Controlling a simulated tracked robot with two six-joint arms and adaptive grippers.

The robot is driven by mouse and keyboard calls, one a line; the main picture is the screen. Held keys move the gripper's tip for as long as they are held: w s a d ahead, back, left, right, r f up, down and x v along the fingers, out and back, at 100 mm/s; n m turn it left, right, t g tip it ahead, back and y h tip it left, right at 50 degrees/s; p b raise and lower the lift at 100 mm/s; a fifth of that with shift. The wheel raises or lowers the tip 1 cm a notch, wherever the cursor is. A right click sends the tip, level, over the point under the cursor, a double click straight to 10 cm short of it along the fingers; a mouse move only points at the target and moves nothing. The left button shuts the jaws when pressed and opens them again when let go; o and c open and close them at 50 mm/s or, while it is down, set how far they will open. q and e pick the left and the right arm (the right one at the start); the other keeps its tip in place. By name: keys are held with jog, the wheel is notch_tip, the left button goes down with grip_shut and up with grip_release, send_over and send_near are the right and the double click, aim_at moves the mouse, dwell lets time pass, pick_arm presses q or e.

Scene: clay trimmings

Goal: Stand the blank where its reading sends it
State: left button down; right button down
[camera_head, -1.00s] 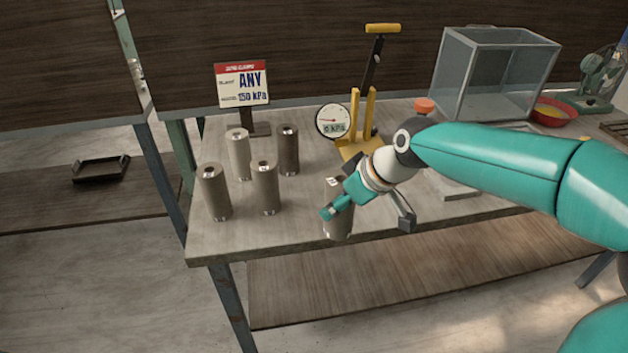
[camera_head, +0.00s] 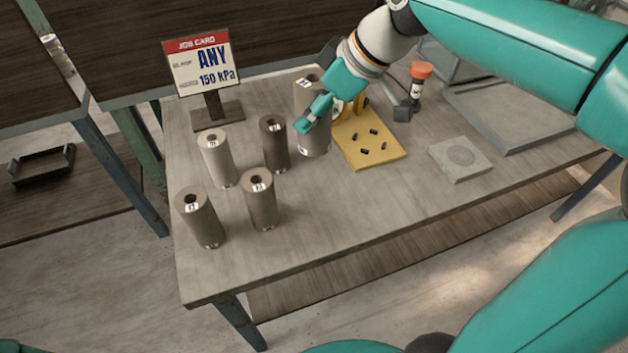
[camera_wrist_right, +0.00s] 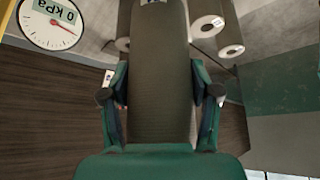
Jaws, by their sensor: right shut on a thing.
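My right gripper (camera_head: 320,112) is shut on a grey-brown cylindrical blank (camera_head: 314,140) with a hole in its top, held upright. The blank looks larger than the standing ones, so it appears raised above the table, by the left edge of the yellow tester base (camera_head: 385,158). In the right wrist view the same blank (camera_wrist_right: 160,75) sits between both fingers (camera_wrist_right: 160,97). There the gauge dial (camera_wrist_right: 52,22) reads 0 kPa. The job card (camera_head: 201,62) reads "ANY" and "150 kPa". My left gripper is not in view.
Several similar blanks stand upright at the table's left, including a darker one (camera_head: 274,145) and a paler one (camera_head: 218,160). A grey square slab with a round mark (camera_head: 460,160) lies right of the tester. The front middle is clear.

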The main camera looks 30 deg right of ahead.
jog(key=shift+s+d+f+b, duration=0.15)
jog(key=shift+f+b, duration=0.3)
jog(key=shift+f, duration=4.05)
jog(key=shift+s+d+f+b, duration=0.1)
jog(key=shift+f+b, duration=0.3)
jog(key=shift+f, duration=4.1)
jog(key=shift+c, duration=1.2)
grip_release()
jog(key=shift+r, duration=0.1)
jog(key=v, duration=1.2)
